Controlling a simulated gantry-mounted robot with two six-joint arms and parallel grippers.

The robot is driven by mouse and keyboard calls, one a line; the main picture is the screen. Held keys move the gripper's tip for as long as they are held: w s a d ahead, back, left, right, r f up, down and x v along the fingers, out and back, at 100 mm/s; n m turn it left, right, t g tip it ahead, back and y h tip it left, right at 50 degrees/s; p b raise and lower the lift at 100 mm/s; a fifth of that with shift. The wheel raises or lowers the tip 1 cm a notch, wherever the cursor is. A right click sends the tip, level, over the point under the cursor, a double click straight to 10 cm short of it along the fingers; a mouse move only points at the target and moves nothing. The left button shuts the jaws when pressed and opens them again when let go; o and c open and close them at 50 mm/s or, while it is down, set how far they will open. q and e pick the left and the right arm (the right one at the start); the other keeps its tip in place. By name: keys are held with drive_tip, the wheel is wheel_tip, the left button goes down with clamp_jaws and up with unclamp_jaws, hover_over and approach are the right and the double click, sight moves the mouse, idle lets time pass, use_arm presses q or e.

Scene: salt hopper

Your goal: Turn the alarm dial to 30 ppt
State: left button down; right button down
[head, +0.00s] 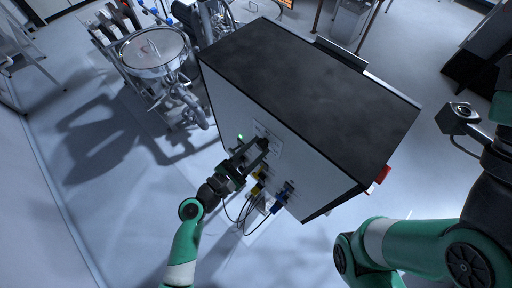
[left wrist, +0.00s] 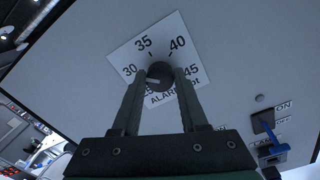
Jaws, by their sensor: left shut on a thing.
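The alarm dial's dark round knob (left wrist: 160,74) sits on a white scale plate (left wrist: 126,56) marked 30, 35, 40 and 45, with ALARM ppt partly hidden below. A pale mark shows on the knob's lower left, but I cannot tell exactly which value it points at. My left gripper (left wrist: 161,72) is shut on the knob, one finger on each side. In the head view my left gripper (head: 258,147) reaches the white front panel of the dark-topped cabinet (head: 310,90) and hides the knob. My right arm shows at the right; its gripper is not in view.
A green lamp (head: 240,137) glows beside the dial. Yellow (head: 258,185) and blue (head: 283,198) fittings with hanging cables lie below and right of it. A blue switch (left wrist: 270,132) with ON labels shows in the wrist view. A steel vessel (head: 154,50) stands left of the cabinet.

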use_arm(q)
drive_tip(key=shift+n, duration=0.9)
drive_tip(key=shift+c, duration=2.2)
unclamp_jaws()
drive_tip(key=v, duration=1.1)
drive_tip(key=shift+s+a+b, duration=0.2)
drive_tip(key=shift+b, duration=0.25)
drive_tip(key=shift+d, duration=0.15)
